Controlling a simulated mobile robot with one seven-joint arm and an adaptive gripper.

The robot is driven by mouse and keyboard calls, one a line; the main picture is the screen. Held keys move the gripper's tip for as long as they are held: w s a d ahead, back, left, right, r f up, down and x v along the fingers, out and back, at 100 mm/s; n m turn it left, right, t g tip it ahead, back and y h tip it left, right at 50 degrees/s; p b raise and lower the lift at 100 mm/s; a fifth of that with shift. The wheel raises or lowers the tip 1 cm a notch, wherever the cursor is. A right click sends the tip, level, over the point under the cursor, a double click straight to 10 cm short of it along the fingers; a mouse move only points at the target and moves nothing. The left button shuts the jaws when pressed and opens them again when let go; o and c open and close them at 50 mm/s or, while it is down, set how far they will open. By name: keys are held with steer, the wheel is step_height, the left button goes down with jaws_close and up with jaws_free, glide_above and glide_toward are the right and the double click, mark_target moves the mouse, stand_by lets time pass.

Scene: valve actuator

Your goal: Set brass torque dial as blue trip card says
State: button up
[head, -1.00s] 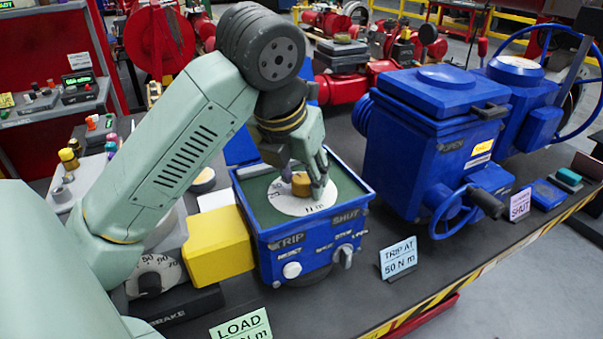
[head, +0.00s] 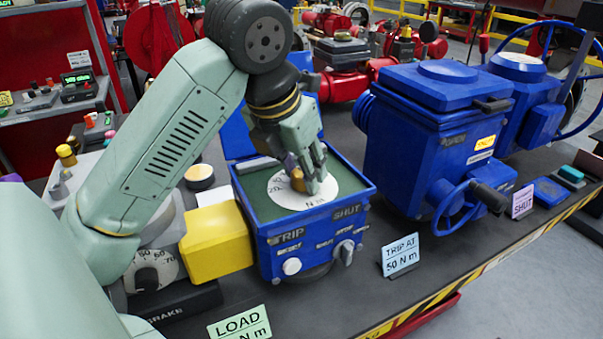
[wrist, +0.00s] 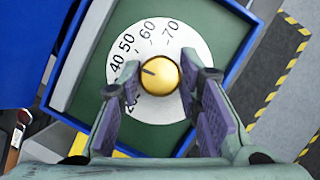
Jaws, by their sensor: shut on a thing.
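The brass torque dial knob (head: 298,180) stands on a round white scale (head: 318,192) inside the open blue actuator box (head: 310,262). In the wrist view the knob (wrist: 161,75) carries a dark pointer line directed left and slightly up, at about the 40 mark. The 50, 60 and 70 marks lie clockwise from there; the 30 area is hidden by a finger. My gripper (head: 308,172) reaches down into the box, with its fingers on both sides of the knob, shut on it. The blue trip card (head: 400,256) reads "TRIP AT 50 N m".
A yellow block (head: 218,243) adjoins the box's left side. A green LOAD card (head: 240,325) stands in front, its number unclear. A large blue gearbox with a handwheel (head: 430,140) and a pink SHUT card (head: 522,202) are to the right.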

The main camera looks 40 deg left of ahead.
steer(key=shift+a+m+h+b, duration=0.1)
steer(key=shift+m+h+b, duration=0.75)
steer(key=shift+m, duration=1.25)
steer(key=o, duration=1.1)
steer(key=shift+o, duration=0.2)
steer(key=v, duration=1.2)
